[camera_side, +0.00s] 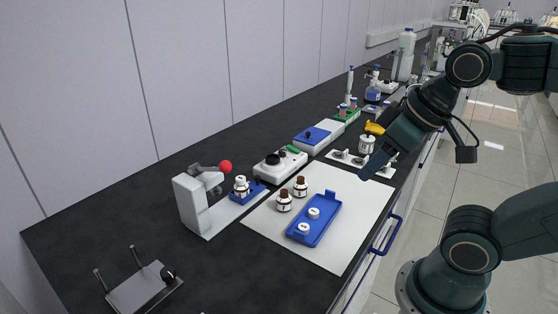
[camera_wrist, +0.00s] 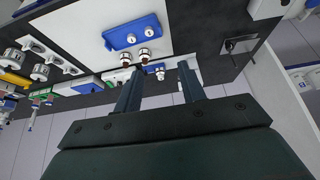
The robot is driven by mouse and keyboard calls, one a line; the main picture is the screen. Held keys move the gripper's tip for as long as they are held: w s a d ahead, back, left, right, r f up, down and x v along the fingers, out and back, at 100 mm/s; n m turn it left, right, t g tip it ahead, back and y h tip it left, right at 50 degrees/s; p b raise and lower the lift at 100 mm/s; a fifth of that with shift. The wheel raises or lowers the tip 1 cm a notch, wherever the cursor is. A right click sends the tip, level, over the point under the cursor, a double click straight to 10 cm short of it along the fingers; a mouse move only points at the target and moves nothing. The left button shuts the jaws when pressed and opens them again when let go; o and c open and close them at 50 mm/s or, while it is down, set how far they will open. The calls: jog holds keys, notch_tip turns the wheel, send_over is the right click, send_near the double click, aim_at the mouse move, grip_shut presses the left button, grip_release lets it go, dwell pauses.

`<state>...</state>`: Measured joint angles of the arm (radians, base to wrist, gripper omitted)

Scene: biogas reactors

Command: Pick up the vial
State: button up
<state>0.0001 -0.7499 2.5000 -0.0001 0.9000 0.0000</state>
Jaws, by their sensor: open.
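Two small brown vials with white labels, a front one (camera_side: 284,202) and a rear one (camera_side: 300,187), stand upright on the white mat (camera_side: 335,262) beside a blue tray (camera_side: 325,222). Another vial with a white top (camera_side: 241,186) sits in a blue holder near the press. Which one the task means, I cannot tell. My gripper (camera_side: 368,172) is above the bench to the right of these vials and apart from them. In the wrist view the gripper (camera_wrist: 160,68) is open and empty, with the brown vials (camera_wrist: 126,57) (camera_wrist: 145,57) beyond the fingers.
The blue tray holds two white caps (camera_side: 314,213). A press with a red knob (camera_side: 225,167) stands left of the mat. A white stirrer-like device (camera_side: 280,162) and a white rack of jars (camera_side: 358,161) stand behind the mat.

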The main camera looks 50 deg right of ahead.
jog(key=o, duration=0.5)
jog(key=shift+w+r, duration=0.1)
jog(key=w+d+r+m+g, duration=0.15)
jog(key=w+m, duration=0.35)
jog(key=w, duration=0.5)
jog(key=w+r+m+g, duration=0.15)
jog(key=w+m, duration=0.25)
jog(key=w, duration=0.5)
jog(key=w+d+f+m+g, duration=0.1)
jog(key=w+f+m, duration=0.2)
jog(key=w, duration=0.3)
jog(key=w+d+f+m, duration=0.1)
jog(key=w+f+m, duration=0.2)
jog(key=w+f, duration=0.2)
jog(key=w+d+f+m+g, duration=0.1)
jog(key=w+f+m, duration=0.2)
jog(key=w, duration=0.4)
jog(key=shift+w+d+f+g, duration=0.15)
jog(key=shift+f+g, duration=0.15)
jog(key=shift+f, duration=0.55)
